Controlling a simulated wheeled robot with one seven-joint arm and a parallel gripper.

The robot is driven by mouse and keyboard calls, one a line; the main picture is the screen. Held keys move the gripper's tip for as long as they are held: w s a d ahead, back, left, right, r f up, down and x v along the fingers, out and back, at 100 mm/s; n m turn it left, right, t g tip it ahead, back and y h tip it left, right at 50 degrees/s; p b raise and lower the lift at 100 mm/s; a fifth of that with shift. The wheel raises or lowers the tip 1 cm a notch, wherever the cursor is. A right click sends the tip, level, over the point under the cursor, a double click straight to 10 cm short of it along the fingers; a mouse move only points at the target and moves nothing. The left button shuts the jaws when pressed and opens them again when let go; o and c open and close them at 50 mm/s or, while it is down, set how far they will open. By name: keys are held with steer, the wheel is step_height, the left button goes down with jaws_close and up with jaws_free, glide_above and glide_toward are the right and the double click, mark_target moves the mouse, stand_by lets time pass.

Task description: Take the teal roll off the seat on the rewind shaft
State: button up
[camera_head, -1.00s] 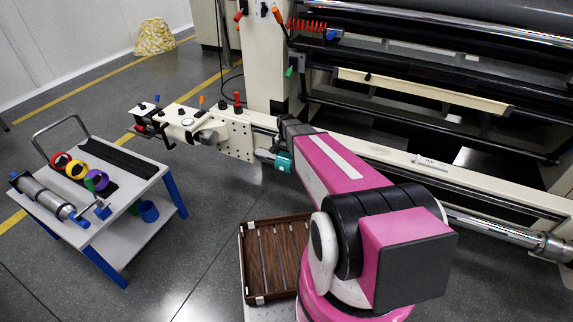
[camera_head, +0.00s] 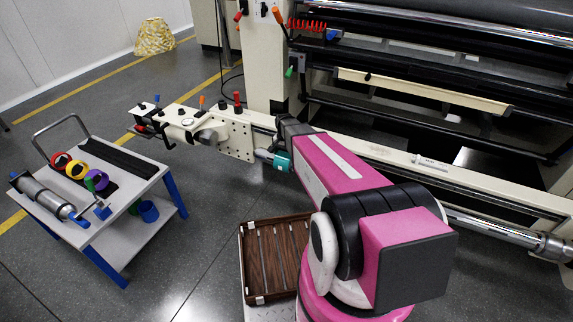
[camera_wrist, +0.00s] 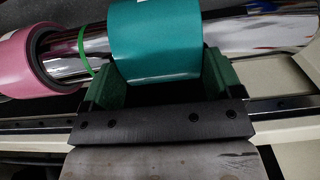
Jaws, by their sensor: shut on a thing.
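The teal roll (camera_wrist: 156,42) sits around the shiny rewind shaft (camera_wrist: 252,36) in the wrist view. My gripper (camera_wrist: 158,78) is shut on it, with one green finger on each side. A thin green band (camera_wrist: 84,50) circles the shaft just left of the roll, with bare shaft between. A pink roll (camera_wrist: 40,52) is on the shaft farther left. In the head view, a small part of the teal roll (camera_head: 283,162) shows beside the cream machine; my arm hides most of the shaft near it.
A cream rail (camera_wrist: 285,90) runs below and behind the shaft. A white cart (camera_head: 130,190) with coloured rings and a metal roller stands at the left. A brown slatted tray (camera_head: 249,270) lies beside my base. Floor between cart and tray is clear.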

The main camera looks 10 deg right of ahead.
steer(key=w+a, duration=0.6)
steer(key=a, duration=0.3)
steer(key=w+a, duration=0.7)
steer(key=a, duration=0.2)
steer(key=shift+w+a, duration=0.3)
steer(key=shift+a, duration=0.1)
stand_by(4.7)
stand_by(0.7)
